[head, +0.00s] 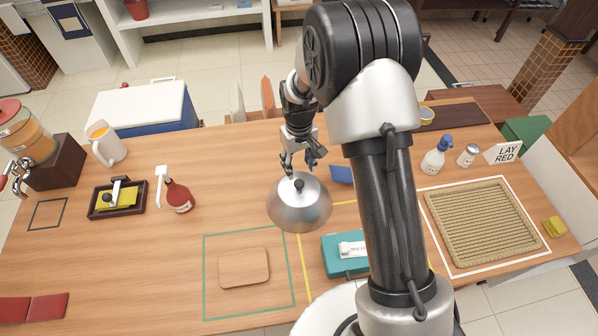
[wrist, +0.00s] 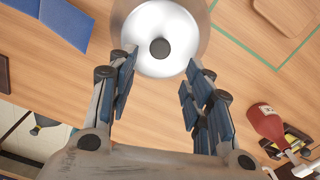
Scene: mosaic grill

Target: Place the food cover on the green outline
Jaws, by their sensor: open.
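The food cover (head: 299,208) is a shiny silver dome with a black knob on top. It stands on the wooden table, behind and to the right of the green outline (head: 205,275) in the head view. A small wooden board (head: 243,268) lies inside the outline. My gripper (head: 298,165) is just behind and above the cover. In the wrist view the cover (wrist: 160,38) is ahead of the fingertips, and its black knob lies beyond the gap between them. My gripper (wrist: 158,90) is open and empty.
A red bottle (head: 178,196) and a dark tray (head: 118,200) stand left of the cover. A teal box (head: 345,255) lies right of the outline, beside a yellow line. A woven tray (head: 485,222) is at the right.

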